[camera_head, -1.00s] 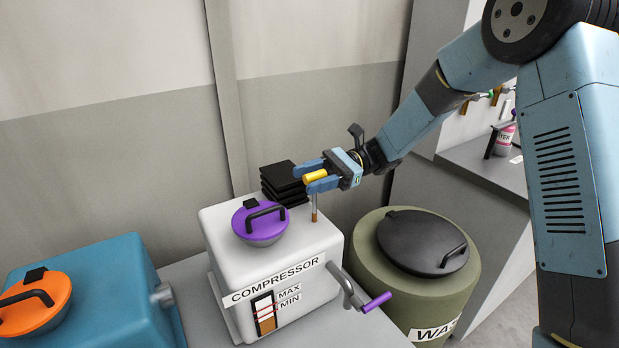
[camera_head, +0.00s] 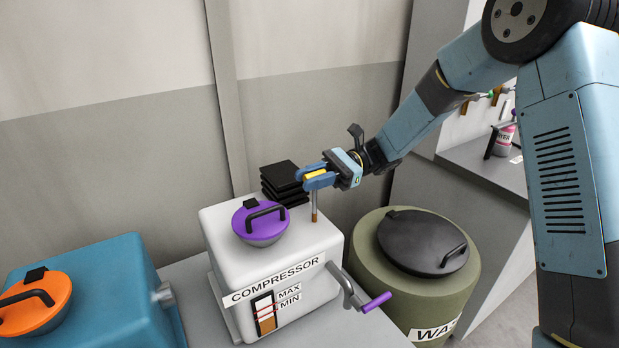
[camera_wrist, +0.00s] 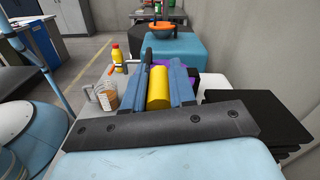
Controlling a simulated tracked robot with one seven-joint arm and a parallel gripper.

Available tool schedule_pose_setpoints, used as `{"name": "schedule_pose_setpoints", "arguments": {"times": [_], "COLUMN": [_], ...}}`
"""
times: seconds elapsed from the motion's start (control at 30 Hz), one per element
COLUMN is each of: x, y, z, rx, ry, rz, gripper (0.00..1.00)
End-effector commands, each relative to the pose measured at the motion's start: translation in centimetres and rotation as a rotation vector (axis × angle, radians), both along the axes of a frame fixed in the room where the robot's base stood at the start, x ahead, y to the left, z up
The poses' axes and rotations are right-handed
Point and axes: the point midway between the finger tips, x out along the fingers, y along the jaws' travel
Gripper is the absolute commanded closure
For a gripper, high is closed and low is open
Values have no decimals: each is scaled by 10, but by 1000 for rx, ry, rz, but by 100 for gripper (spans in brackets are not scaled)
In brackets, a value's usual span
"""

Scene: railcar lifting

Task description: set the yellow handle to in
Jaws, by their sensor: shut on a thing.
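The yellow handle (camera_head: 316,174) is a short cylinder on top of a thin brown upright rod (camera_head: 315,206), at the back right of the white compressor (camera_head: 225,222). My gripper (camera_head: 314,178) is shut on the yellow handle, with one blue finger on either side of it. In the wrist view the yellow handle (camera_wrist: 158,88) lies lengthwise between both blue fingers. The fingers hide part of the handle in the head view. I see no mark for the handle's in position.
A purple lid (camera_head: 260,220) sits on the compressor, with black stacked plates (camera_head: 283,180) behind. A purple-gripped crank (camera_head: 375,302) sticks out at the front right. An olive barrel (camera_head: 375,262) with a dark lid stands at right. A blue tank (camera_head: 105,275) stands at left.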

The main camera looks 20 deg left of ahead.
Motion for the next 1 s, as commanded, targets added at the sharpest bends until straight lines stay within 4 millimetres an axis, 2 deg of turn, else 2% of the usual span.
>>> {"name": "schedule_pose_setpoints", "arguments": {"times": [0.17, 0.27, 0.5, 0.7, 1.0], "x": [1, 1, 2, 2, 1], "y": [0, 1, 1, 1, 1], "z": [0, -8, -54, -84, -95], "rx": [1, 1, -1, 1, 1], "ry": [0, 1, 3, 1, -2], "rz": [-2, -2, -4, -5, -3], "gripper": [100, 100, 100, 100, 100]}}
